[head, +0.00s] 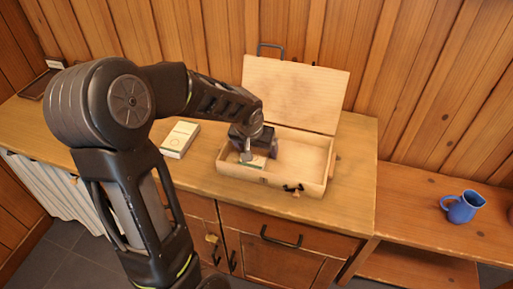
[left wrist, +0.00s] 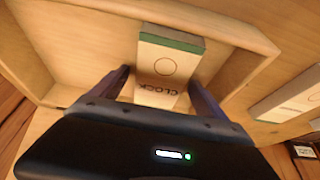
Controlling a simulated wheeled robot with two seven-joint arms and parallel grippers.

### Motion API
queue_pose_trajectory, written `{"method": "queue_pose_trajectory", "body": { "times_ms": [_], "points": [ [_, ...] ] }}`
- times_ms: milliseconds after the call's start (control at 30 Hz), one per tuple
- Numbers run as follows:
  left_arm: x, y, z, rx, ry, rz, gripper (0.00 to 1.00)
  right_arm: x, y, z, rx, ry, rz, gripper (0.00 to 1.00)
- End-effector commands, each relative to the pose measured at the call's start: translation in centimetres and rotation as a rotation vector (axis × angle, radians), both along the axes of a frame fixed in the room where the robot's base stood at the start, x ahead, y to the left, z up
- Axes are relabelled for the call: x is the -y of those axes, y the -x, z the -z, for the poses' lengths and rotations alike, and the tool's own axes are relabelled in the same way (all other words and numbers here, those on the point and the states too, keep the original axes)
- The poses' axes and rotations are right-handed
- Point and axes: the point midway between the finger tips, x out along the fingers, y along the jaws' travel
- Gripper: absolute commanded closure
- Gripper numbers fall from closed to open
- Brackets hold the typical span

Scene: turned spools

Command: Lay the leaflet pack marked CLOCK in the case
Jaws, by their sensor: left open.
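The wooden case (head: 305,178) stands on the counter with its lid (head: 295,92) raised at the back. The white leaflet pack marked CLOCK (left wrist: 165,68), with a green end and a circle on its face, is inside the case near its left end. In the head view the pack (head: 258,162) is partly hidden by my left gripper (head: 259,153). The gripper reaches down into the case. In the left wrist view its fingers are open, one on each side of the pack's lettered end. My right gripper is out of view.
Another pale pack (head: 180,139) lies on the counter left of the case. A dark tray (head: 37,84) with a small card is at the far left. The case's right part is empty.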

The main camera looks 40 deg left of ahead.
Motion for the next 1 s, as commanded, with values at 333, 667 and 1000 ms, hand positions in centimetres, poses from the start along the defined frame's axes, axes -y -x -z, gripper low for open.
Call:
{"method": "queue_pose_trajectory", "body": {
  "times_ms": [333,667,1000],
  "points": [
    [0.1,0.4,-1.6,0.005,0.000,-0.001,0.15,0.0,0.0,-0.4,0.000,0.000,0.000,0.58],
    [1.0,2.7,-7.7,0.005,0.000,-0.001,0.15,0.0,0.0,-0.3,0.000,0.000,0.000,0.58],
    [1.5,4.3,-11.3,0.001,0.000,0.000,0.15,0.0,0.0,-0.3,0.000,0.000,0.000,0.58]
  ]
}}
